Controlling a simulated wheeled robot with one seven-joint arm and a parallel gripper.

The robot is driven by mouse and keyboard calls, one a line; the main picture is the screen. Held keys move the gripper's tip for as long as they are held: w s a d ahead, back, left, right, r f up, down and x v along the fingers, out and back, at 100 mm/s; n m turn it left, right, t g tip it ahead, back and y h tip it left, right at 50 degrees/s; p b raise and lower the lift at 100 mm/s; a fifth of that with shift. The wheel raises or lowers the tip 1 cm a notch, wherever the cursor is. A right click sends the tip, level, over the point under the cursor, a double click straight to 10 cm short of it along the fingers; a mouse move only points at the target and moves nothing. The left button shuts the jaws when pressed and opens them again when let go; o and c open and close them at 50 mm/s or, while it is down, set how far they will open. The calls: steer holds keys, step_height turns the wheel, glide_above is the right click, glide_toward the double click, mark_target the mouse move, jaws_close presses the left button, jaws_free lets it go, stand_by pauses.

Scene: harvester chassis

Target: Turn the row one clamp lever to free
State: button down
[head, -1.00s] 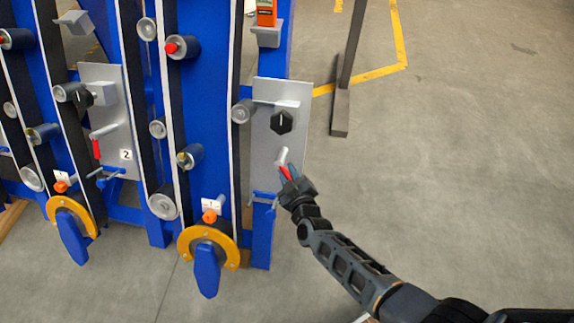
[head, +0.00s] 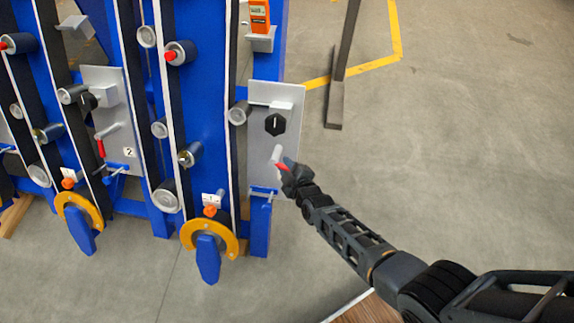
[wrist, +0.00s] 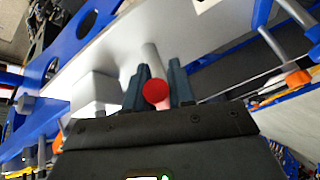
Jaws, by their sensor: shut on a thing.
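The row one clamp lever (head: 277,155) is a grey stub with a red-tipped handle on the grey panel (head: 290,95) at the right end of the blue chassis. My gripper (head: 285,169) is shut on the red handle, which points down and to the right in the head view. In the wrist view the round red end of the lever (wrist: 155,92) sits between my two fingers (wrist: 158,85), with its grey shaft behind. The fingers hide part of the handle in the head view.
A black knob (head: 275,124) sits above the lever on the same panel. A similar panel marked 2 (head: 128,152) with its own red lever (head: 101,147) stands to the left.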

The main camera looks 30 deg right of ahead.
steer(key=c, duration=1.1)
jaws_free()
steer(key=shift+o, duration=0.2)
steer(key=p+v, duration=0.3)
steer(key=v, duration=0.4)
steer(key=shift+s, duration=0.35)
steer(key=shift+r, duration=0.15)
